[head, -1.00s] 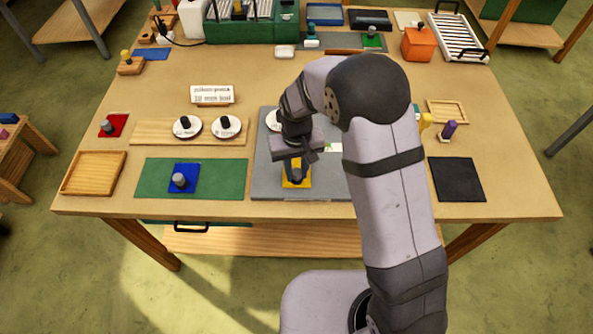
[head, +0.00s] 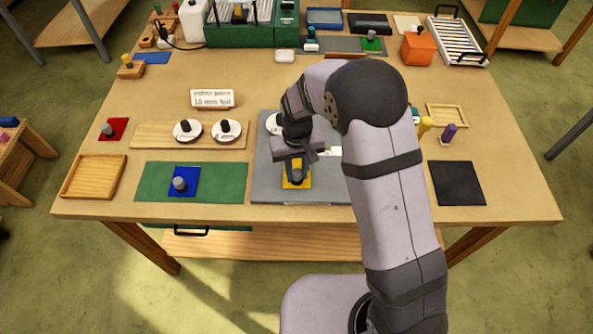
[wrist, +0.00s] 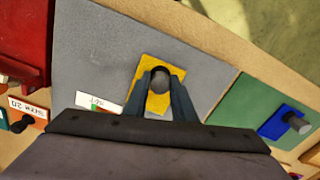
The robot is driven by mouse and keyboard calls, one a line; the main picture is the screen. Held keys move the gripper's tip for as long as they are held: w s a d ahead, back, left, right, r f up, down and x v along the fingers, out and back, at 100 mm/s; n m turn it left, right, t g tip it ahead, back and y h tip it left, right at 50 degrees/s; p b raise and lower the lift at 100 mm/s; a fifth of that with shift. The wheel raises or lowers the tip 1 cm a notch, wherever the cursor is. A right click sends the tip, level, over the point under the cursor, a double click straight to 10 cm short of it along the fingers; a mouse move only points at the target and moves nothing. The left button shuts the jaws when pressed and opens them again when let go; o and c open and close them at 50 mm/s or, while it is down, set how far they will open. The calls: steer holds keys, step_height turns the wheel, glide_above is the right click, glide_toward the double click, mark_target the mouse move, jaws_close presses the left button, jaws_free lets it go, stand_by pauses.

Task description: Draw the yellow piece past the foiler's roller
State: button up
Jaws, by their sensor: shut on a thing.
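The yellow piece (head: 297,181) lies on or just above the grey board (head: 268,187) near the front edge of the table. In the wrist view, the yellow piece (wrist: 144,86) has a round grey knob standing on it. My gripper (head: 297,173) is over the piece; in the wrist view its fingers (wrist: 163,92) close on the knob from both sides. The foiler appears to be on the grey board, mostly hidden behind my arm in the head view. In the wrist view a red block (wrist: 25,45) stands at the board's edge. I cannot make out the roller.
A green mat (head: 222,181) with a blue knobbed piece (head: 184,183) lies left of the board. Two white reels (head: 227,131) sit on a wooden strip behind it. A black mat (head: 458,184) and a purple-handled tool (head: 449,131) are at right.

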steer(key=shift+d, duration=0.25)
steer(key=shift+d, duration=0.35)
steer(key=shift+w+d, duration=0.1)
steer(key=shift+d, duration=1.15)
steer(key=shift+d, duration=0.35)
steer(key=shift+d+p, duration=0.3)
steer(key=shift+d, duration=0.15)
steer(key=shift+s, duration=0.25)
steer(key=shift+s, duration=0.9)
